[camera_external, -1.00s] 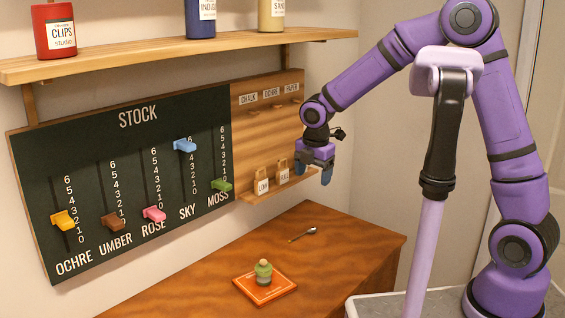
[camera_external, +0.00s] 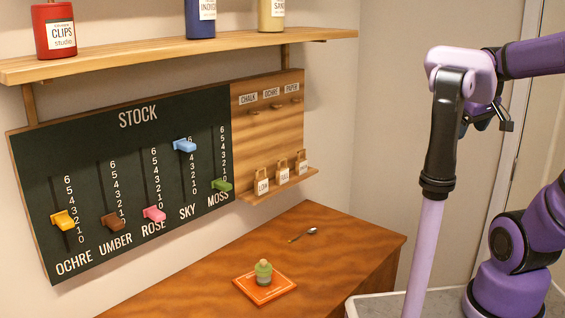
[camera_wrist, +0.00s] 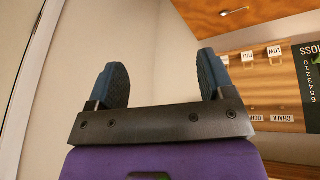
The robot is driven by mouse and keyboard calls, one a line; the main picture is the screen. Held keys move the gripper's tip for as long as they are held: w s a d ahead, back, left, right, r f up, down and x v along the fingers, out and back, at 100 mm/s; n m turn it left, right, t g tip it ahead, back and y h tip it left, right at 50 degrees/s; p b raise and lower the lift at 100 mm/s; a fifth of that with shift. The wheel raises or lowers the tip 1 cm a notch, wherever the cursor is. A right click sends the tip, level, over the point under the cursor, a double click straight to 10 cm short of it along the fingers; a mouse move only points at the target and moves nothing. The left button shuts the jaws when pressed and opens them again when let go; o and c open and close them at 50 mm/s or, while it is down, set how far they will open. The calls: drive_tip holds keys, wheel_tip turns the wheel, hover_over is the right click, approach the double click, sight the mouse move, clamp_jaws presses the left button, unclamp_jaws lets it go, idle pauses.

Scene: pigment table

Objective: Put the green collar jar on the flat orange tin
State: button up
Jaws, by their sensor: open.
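The green collar jar (camera_external: 263,272), with a pale stopper on top, stands upright on the flat orange tin (camera_external: 264,290) on the wooden table. My gripper is drawn back to the right, far from the jar, and is partly hidden behind my purple column in the external view. In the wrist view my gripper (camera_wrist: 160,78) has its two dark fingers wide apart with nothing between them. The jar and tin are outside the wrist view.
A spoon (camera_external: 303,234) lies on the wooden table (camera_external: 190,285). A stock board (camera_external: 90,180) with coloured sliders hangs on the wall. Several tagged weights stand on its small ledge (camera_external: 282,186). A shelf (camera_external: 180,52) above bears containers. The table around the tin is clear.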

drive_tip(key=s+d+m, duration=0.2)
drive_tip(key=s, duration=0.1)
drive_tip(key=s+d+m, duration=0.1)
drive_tip(key=s+m, duration=0.1)
drive_tip(key=shift+f+t, duration=0.3)
drive_tip(key=shift+f, duration=0.05)
idle(0.8)
